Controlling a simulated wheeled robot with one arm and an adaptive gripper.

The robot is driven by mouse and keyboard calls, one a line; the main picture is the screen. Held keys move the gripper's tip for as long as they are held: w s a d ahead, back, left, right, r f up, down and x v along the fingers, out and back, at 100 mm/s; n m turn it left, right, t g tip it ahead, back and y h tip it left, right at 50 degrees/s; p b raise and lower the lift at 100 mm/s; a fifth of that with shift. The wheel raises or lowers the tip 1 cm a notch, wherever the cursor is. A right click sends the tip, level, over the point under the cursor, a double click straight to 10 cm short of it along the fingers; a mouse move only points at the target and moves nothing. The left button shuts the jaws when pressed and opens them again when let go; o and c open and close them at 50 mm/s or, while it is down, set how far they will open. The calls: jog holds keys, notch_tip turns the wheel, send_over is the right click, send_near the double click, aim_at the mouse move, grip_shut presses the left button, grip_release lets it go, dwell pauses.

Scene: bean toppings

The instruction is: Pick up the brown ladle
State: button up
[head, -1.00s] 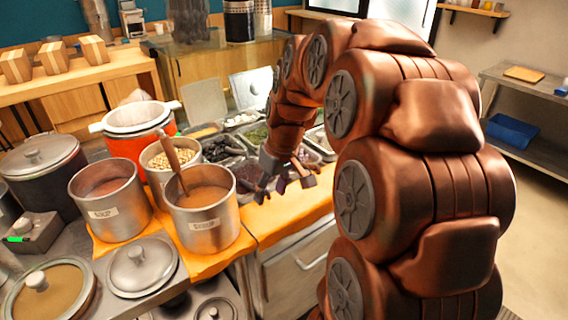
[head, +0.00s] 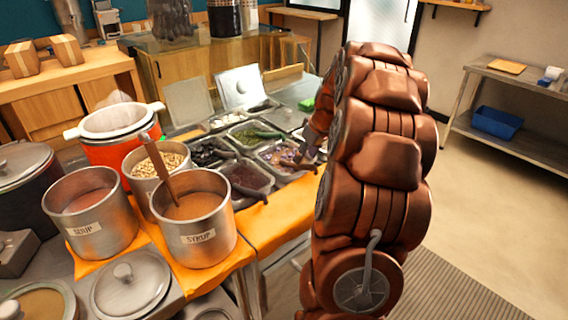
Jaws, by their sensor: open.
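A brown handle (head: 160,170) leans up out of the pot labelled SYRUP (head: 205,255); its lower end is hidden in the brown liquid. Trays of toppings stand behind and right of the pots, some with scoops or ladles in them. A green-handled one (head: 262,133) lies in a green-filled tray. My gripper (head: 298,158) is open, low over the tray of purple-brown beans (head: 268,160), well right of the SYRUP pot. It is small and partly merges with the beans, so I cannot tell whether a ladle lies between its fingers.
A pot labelled SOUP (head: 85,248), a pot of pale beans (head: 140,185) and an orange pot (head: 108,152) stand close together at the left. A blue bin (head: 497,122) sits on the right shelf. The floor at right is clear.

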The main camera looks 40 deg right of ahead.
jog(key=x, duration=0.1)
jog(key=p+x, duration=0.1)
jog(key=x, duration=0.2)
jog(key=shift+w+a, duration=0.1)
jog(key=shift+a, duration=0.15)
jog(key=shift+w+f, duration=0.2)
jog(key=shift+f, duration=0.2)
grip_shut()
